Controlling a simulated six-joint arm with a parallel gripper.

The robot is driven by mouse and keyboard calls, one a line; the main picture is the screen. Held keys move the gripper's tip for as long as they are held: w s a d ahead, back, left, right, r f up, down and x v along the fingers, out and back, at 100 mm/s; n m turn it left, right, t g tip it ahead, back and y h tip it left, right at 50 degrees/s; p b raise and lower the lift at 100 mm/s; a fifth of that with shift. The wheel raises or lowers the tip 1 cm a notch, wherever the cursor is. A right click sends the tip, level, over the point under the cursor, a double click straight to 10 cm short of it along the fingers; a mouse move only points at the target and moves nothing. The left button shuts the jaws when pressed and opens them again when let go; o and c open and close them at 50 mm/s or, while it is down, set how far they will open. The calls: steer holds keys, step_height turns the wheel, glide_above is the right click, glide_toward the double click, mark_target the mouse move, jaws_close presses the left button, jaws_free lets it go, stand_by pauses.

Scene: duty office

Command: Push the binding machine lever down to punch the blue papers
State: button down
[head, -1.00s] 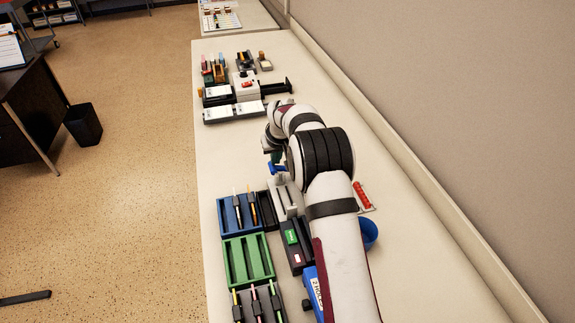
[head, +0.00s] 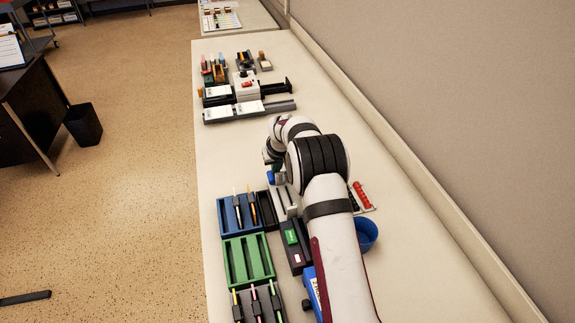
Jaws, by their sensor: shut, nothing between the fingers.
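My gripper (head: 276,168) points down over the table, left of my thick arm links. It is shut, and its tips are small and partly hidden by my wrist. A small blue part (head: 271,178) shows right at the tips; I cannot tell if it is a lever end or something else. A light grey device (head: 286,202) stands just below the tips and may be the binding machine. My arm hides part of it. I cannot make out blue papers in it.
Blue (head: 229,212) and green (head: 236,262) pen trays lie at the left edge. A dark box (head: 297,258), a blue cup (head: 367,233) and a red item (head: 362,194) are near my arm. White-and-black devices (head: 245,90) stand farther back. The table between is clear.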

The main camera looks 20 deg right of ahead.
step_height(320, 180, up, 11)
stand_by(0.6)
steer(key=s+a+r+m+g, duration=0.15)
steer(key=s+r, duration=0.35)
steer(key=s, duration=0.5)
steer(key=s+a+r+m+g, duration=0.1)
steer(key=s+a+r, duration=0.25)
steer(key=s, duration=0.75)
steer(key=s+a+f+m+g+y, duration=0.1)
steer(key=s, duration=1.2)
steer(key=s+a+f+m+g, duration=0.1)
steer(key=s+f+m, duration=0.1)
steer(key=s, duration=1.1)
steer(key=shift+s+a+f+y, duration=0.2)
steer(key=shift+a+y, duration=0.15)
steer(key=shift+y, duration=0.05)
